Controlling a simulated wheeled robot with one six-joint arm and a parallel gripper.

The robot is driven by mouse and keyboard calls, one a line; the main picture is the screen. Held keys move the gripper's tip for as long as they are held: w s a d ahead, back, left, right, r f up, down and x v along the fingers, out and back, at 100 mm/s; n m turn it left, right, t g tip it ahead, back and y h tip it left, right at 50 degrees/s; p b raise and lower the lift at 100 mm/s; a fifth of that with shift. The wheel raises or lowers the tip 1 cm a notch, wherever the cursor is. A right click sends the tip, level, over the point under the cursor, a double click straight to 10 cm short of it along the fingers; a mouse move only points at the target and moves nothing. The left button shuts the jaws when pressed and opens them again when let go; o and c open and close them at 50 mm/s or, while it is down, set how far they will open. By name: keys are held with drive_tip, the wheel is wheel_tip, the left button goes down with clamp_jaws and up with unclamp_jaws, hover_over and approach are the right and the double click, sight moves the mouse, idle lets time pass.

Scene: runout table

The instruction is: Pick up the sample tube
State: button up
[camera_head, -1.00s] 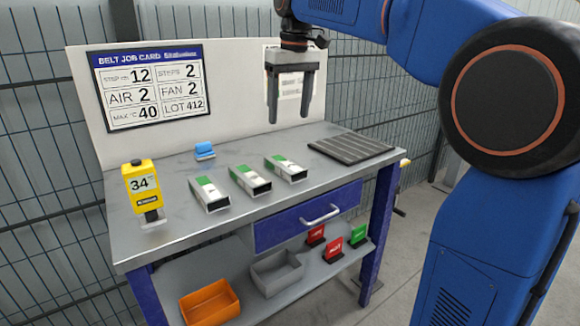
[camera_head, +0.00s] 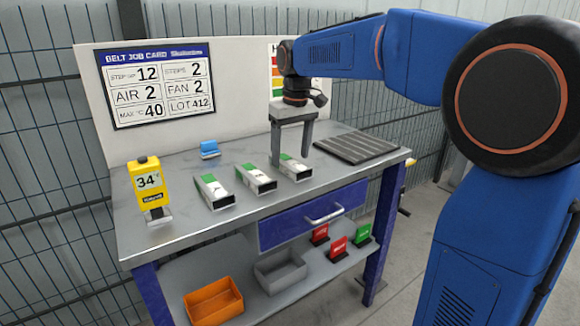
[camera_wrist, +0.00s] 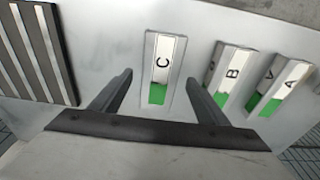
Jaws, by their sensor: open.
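Three short box-shaped grey tubes with white and green labels lie on the table. The right one in the head view, tube C (camera_head: 298,173), is lettered C in the wrist view (camera_wrist: 163,62). Tube B (camera_head: 257,180) and tube A (camera_head: 214,192) lie to its left. I cannot tell which is called the sample tube. My gripper (camera_head: 291,160) points down over tube C, open and empty. In the wrist view tube C lies between the open fingers (camera_wrist: 159,78). One finger partly hides it in the head view. Whether the fingertips are level with it I cannot tell.
A dark ribbed mat (camera_head: 357,147) lies to the right. A yellow meter (camera_head: 147,182) reading 34 stands at the left, and a small blue object (camera_head: 209,147) lies behind the tubes. An upright back panel (camera_head: 235,80) bounds the table. Bins sit on the shelf below.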

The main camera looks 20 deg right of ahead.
drive_tip(key=shift+w+f, duration=0.15)
drive_tip(key=shift+f, duration=1.05)
drive_tip(key=c, duration=1.3)
